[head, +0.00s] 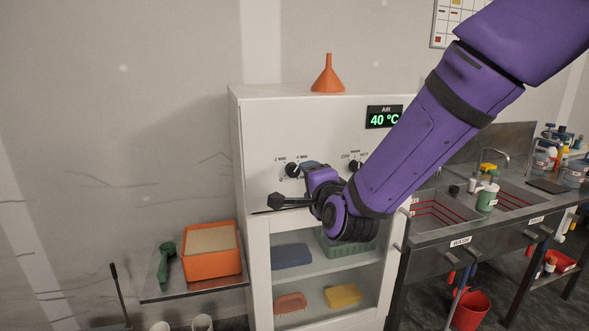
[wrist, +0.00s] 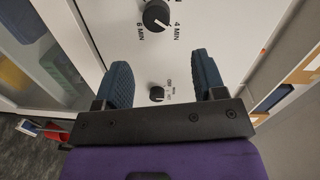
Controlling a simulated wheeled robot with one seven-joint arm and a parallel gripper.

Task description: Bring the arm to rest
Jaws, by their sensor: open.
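My purple arm reaches in from the upper right of the head view and ends at the front of a white cabinet (head: 260,115). My gripper (wrist: 163,75) shows in the wrist view with two blue pads held apart and nothing between them. In the head view my gripper (head: 290,185) is at the cabinet's control panel. A black timer knob (wrist: 156,16) lies ahead of the pads in the wrist view, and a smaller black knob (wrist: 157,93) shows between them. I cannot tell whether a pad touches the panel.
An orange funnel (head: 327,78) stands on the cabinet, above a lit display (head: 384,117). Glass-fronted shelves below hold a blue item (head: 291,256) and a yellow block (head: 343,295). An orange box (head: 211,265) sits on a left side shelf. A sink bench (head: 452,240) stands at right.

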